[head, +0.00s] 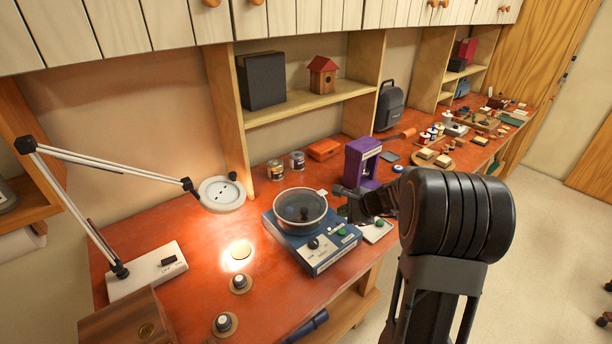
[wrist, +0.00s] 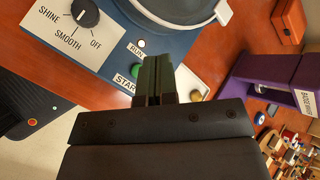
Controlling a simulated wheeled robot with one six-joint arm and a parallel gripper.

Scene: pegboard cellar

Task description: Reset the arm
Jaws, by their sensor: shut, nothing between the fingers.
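My arm reaches out over the workbench from the right in the head view. My gripper (wrist: 156,82) shows in the wrist view with its two fingers together and nothing between them. It is beside the front panel of a blue machine (head: 322,252), close to the green START button (wrist: 137,69); I cannot tell whether it touches. In the head view the gripper (head: 345,204) is small and dark, right of the machine's round bowl (head: 300,207). The machine's panel has a black knob (wrist: 85,13) marked SHINE, SMOOTH and OFF.
A purple device (head: 361,163) stands just behind my gripper. A white-armed lamp (head: 147,270) and two small knobs (head: 240,283) are at the left. An orange box (head: 323,149) and two jars (head: 297,160) are at the back. Small items crowd the bench's far right.

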